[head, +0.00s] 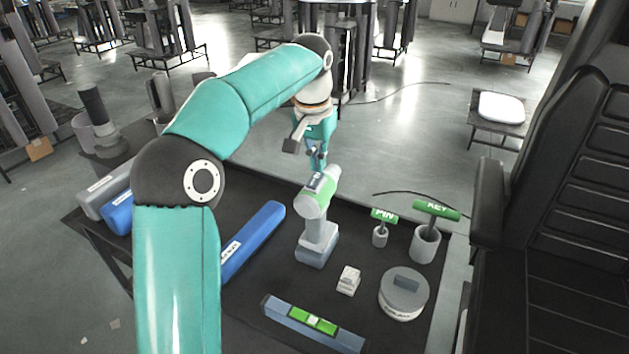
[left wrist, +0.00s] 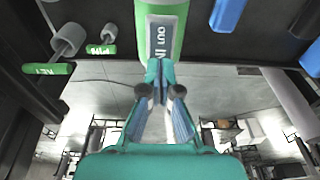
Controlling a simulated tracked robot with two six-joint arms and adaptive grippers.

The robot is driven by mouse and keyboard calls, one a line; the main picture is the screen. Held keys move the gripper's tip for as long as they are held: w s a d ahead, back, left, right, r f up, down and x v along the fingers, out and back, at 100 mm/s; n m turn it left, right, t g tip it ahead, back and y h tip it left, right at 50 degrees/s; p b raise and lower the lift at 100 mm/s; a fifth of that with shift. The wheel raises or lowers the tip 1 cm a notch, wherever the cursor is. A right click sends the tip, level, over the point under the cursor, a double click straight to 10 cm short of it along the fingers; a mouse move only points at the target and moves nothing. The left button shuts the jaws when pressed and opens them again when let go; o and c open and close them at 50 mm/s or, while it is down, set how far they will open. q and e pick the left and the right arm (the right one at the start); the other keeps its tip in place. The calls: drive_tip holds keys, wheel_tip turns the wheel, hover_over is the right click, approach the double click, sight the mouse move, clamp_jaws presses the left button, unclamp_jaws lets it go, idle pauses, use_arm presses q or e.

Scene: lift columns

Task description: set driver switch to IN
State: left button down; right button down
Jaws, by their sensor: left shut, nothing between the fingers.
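The driver (head: 318,205), a grey and green tool, stands upright on the dark table top. Its upper body carries a grey switch plate, seen in the left wrist view (left wrist: 161,35), with OUT and IN lettering. My left gripper (head: 318,168) is shut and empty, just beyond the upper end of the driver. In the left wrist view its fingertips (left wrist: 158,68) are at the IN end of the plate. I cannot tell if they touch it. They partly hide that end, and the switch position is not clear. My right gripper is not in view.
A blue bar (head: 252,240) lies left of the driver. A PIN handle (head: 384,216) and a KEY handle (head: 437,209) stand in grey cups to the right. A round grey container (head: 403,293), small white blocks (head: 348,280) and a level (head: 312,322) are nearer.

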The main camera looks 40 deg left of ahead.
sight(318, 175)
use_arm(q)
drive_tip(key=shift+f+b, duration=0.6)
drive_tip(key=shift+f, duration=0.3)
idle(0.4)
wheel_tip(318, 175, up, 7)
drive_tip(key=p, duration=0.7)
drive_tip(key=shift+p, duration=0.3)
